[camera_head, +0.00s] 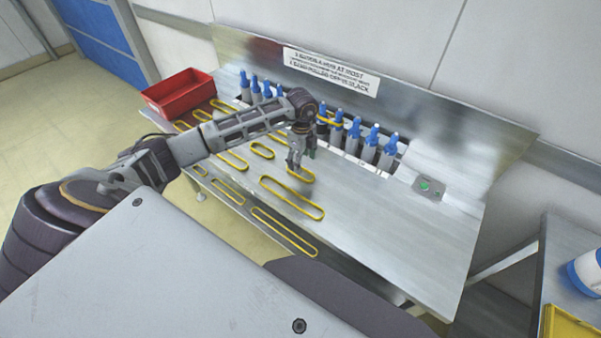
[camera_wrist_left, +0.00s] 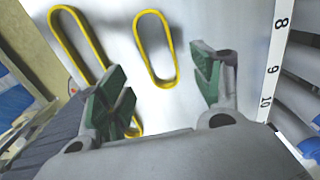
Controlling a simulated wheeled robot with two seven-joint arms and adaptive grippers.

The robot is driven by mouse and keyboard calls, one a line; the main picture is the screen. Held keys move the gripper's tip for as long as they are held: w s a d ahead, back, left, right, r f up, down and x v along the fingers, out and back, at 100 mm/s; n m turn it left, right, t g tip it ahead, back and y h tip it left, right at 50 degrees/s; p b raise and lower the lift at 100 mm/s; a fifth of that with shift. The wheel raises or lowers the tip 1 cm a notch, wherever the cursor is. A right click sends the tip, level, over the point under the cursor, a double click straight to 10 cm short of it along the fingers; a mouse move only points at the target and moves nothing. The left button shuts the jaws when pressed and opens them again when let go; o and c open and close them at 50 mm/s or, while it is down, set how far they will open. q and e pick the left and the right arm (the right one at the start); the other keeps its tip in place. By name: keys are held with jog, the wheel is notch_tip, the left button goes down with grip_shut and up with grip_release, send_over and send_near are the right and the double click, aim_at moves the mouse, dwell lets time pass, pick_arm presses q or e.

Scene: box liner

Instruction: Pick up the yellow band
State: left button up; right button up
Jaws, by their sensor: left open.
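Several yellow bands lie flat on the metal table. A long yellow band (camera_head: 291,197) lies in front of my left gripper in the head view. A smaller yellow band (camera_head: 301,178) lies just under my left gripper (camera_head: 297,163), partly hidden by its fingers. In the left wrist view, a short yellow band (camera_wrist_left: 153,48) lies ahead between the open fingers of my left gripper (camera_wrist_left: 160,92), and a longer band lies to its left. The fingers have green pads and hold nothing. My right gripper is not in view.
Blue-capped bottles (camera_head: 369,142) stand in a row along the table's back, with a yellow band around some. A red bin (camera_head: 180,93) sits at the back left. A numbered strip (camera_wrist_left: 275,60) runs beside the bottles.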

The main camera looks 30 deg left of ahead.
aim_at(302, 175)
pick_arm(q)
jog(key=shift+f, duration=0.1)
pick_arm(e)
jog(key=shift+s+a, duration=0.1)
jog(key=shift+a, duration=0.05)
pick_arm(q)
jog(key=shift+f+p, duration=0.4)
jog(key=shift+f, duration=2.2)
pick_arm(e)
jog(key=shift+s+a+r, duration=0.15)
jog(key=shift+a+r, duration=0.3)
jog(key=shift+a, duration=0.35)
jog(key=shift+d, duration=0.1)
pick_arm(q)
jog(key=c, duration=0.9)
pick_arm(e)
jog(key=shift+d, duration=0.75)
